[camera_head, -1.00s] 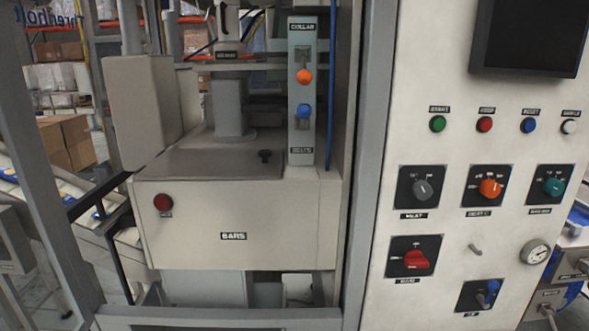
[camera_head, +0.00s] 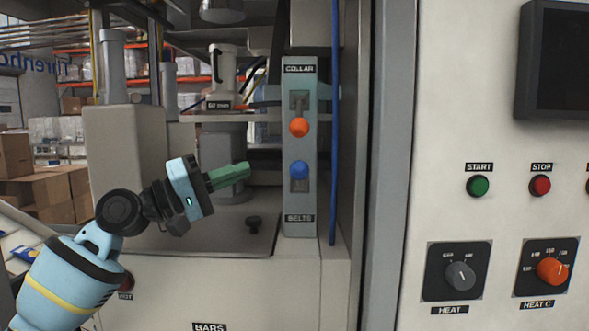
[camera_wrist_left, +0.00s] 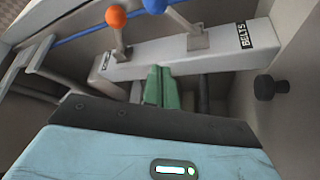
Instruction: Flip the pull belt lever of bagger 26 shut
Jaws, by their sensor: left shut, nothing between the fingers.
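A grey upright lever panel (camera_head: 299,213) stands right of centre in the head view, marked COLLAR at its top and BELTS at its bottom. The belts lever has a blue ball knob (camera_head: 299,170) near its slot; the collar lever has an orange knob (camera_head: 299,127) above it. In the left wrist view the blue knob (camera_wrist_left: 155,5) and the orange knob (camera_wrist_left: 116,16) stand out on metal stems. My left gripper (camera_head: 247,171) is shut and empty, its green fingers pointing at the panel, left of the blue knob and apart from it. My right gripper is out of view.
A cream cabinet (camera_head: 462,130) at right carries START and STOP buttons and dials. A grey frame post (camera_head: 391,200) and a blue hose (camera_head: 334,110) are right of the levers. A black knob (camera_head: 254,222) sits on the cover below my fingers.

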